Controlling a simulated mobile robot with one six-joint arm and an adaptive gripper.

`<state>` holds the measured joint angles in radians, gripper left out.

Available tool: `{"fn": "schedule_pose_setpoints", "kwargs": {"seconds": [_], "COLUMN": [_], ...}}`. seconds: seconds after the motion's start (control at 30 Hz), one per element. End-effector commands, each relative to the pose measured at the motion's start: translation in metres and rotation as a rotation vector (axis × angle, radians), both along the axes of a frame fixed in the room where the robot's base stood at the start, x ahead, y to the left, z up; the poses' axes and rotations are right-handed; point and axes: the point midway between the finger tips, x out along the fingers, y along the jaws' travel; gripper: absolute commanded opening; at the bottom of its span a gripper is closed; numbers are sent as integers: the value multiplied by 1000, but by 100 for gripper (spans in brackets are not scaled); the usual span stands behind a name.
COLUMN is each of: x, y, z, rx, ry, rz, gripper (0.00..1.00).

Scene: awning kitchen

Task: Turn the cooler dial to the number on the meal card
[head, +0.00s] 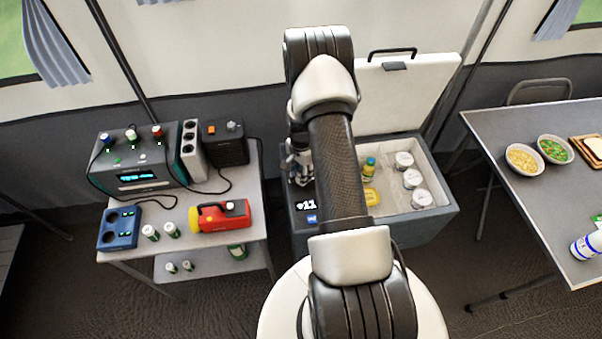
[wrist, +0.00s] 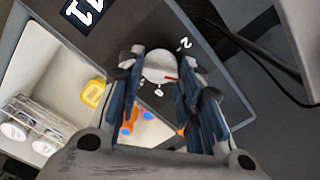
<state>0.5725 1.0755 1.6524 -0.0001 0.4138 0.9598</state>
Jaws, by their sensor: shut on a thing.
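The cooler (head: 400,225) stands open on the floor in the middle, with its white lid raised. Its dial (wrist: 160,66) is a pale round knob with a red mark, on the dark top panel. My gripper (wrist: 163,75) is shut on the dial, with a finger on each side of it. In the head view my gripper (head: 300,172) is at the cooler's left end, where my arm and fingers hide the dial. A small display (head: 306,205) reads 11, partly cut off in the wrist view. I cannot pick out a meal card.
The cooler holds several white-lidded jars (head: 412,178), a bottle (head: 369,168) and a yellow item (head: 371,196). A cart (head: 258,190) with a power station (head: 135,160) and a red flashlight (head: 220,215) stands left. A table (head: 490,125) with bowls stands right.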

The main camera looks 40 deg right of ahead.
Motion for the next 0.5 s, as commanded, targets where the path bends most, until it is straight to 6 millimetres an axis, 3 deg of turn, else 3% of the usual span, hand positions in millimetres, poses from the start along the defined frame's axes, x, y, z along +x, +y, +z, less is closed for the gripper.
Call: {"fn": "schedule_pose_setpoints", "kwargs": {"seconds": [0.5], "x": [0], "y": [0], "z": [0], "rx": [1], "ry": [0], "rz": [489], "gripper": [9]}}
